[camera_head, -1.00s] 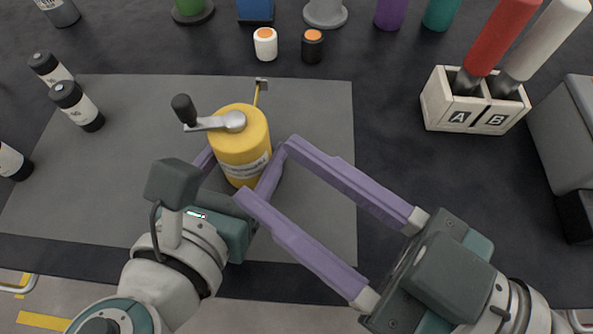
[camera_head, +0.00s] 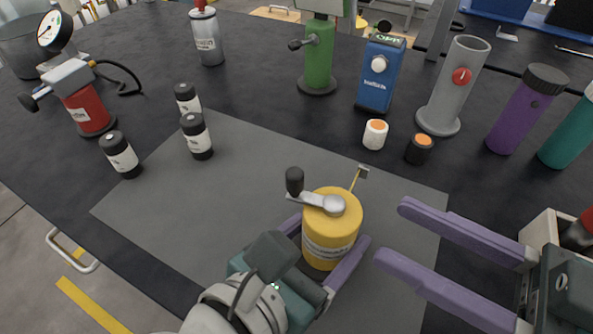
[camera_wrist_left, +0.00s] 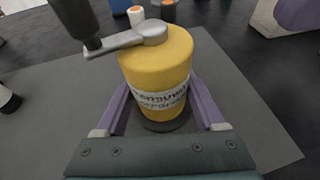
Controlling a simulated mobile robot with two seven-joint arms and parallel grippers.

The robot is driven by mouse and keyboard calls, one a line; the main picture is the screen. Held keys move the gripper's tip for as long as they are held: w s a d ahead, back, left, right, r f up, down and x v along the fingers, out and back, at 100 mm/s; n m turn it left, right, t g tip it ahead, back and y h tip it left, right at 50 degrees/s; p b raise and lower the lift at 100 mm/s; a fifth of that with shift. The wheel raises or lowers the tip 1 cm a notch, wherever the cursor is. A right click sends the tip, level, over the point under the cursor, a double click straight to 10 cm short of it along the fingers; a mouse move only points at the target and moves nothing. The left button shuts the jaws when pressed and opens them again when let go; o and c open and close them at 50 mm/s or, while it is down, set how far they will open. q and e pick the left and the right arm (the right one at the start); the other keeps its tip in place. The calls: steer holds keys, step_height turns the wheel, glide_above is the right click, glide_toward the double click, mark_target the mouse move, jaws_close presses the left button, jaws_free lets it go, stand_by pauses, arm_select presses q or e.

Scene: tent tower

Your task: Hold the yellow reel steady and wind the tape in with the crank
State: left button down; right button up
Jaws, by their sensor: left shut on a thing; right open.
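The yellow reel (camera_head: 330,238) stands upright on the grey mat (camera_head: 200,220). It also shows in the left wrist view (camera_wrist_left: 158,78), with a pale label band around it. A silver crank (camera_head: 318,202) with a black knob lies across its top, the knob pointing left and away in the head view. A short yellow tape (camera_head: 354,181) with a metal end sticks out behind the reel. My left gripper (camera_wrist_left: 155,115) is shut on the reel, one purple finger on each side. My right gripper (camera_head: 388,230) is open and empty, to the right of the reel and apart from it.
A white cap (camera_head: 375,134) and a black cap (camera_head: 419,149) with orange tops stand behind the mat. Several black-and-white canisters stand at the mat's left. A red pump (camera_head: 88,108), green device (camera_head: 318,57), blue box (camera_head: 380,73), grey tube (camera_head: 453,87) and purple bottle (camera_head: 525,109) stand further back.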

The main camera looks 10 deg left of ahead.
mark_target(302, 184)
steer(key=x, duration=1.1)
steer(key=shift+w+a, duration=0.15)
steer(key=shift+a, duration=0.25)
steer(key=shift+c, duration=0.3)
jaws_close()
